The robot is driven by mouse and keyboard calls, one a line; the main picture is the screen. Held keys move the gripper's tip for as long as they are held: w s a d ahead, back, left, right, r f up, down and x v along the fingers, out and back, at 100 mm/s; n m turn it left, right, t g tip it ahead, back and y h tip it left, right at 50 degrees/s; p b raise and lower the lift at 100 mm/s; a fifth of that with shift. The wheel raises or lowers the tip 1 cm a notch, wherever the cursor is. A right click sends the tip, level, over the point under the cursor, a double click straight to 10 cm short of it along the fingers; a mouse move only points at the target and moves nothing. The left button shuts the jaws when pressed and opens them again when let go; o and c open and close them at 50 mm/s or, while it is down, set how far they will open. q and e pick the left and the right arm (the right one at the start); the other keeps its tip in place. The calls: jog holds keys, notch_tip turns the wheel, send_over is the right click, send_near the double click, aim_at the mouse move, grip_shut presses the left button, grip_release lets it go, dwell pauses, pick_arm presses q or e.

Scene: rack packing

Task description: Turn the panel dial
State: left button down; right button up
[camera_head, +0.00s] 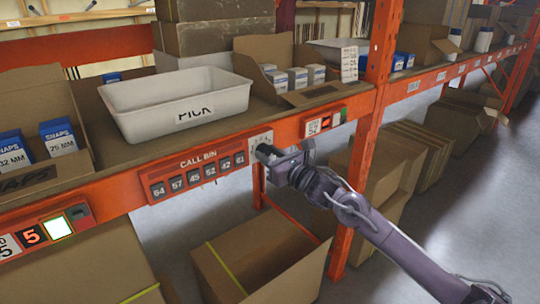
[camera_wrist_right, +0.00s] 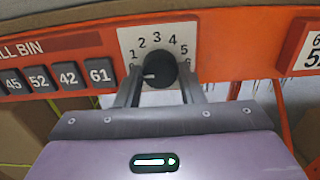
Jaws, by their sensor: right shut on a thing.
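In the head view my right gripper (camera_head: 283,160) reaches the dial plate (camera_head: 261,139) at the right end of the call bin panel, and the gripper hides most of the dial. My left gripper is not in view.
The call bin panel (camera_head: 198,172) with numbered buttons is left of the dial on the orange shelf beam. A white PICK tote (camera_head: 178,98) stands on the shelf above. An orange rack post (camera_head: 366,150) stands right of the dial, and an open carton (camera_head: 262,255) sits below.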

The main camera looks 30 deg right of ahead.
jog(key=m+b, duration=0.2)
jog(key=m, duration=0.1)
jog(key=shift+f+m, duration=0.1)
jog(key=shift+m, duration=0.2)
jog(key=m+b, duration=0.1)
jog(key=m, duration=0.3)
jog(key=shift+m+b, duration=0.3)
jog(key=shift+b, duration=0.05)
jog(key=m, duration=0.9)
jog(key=shift+m, duration=0.4)
jog(key=o, duration=1)
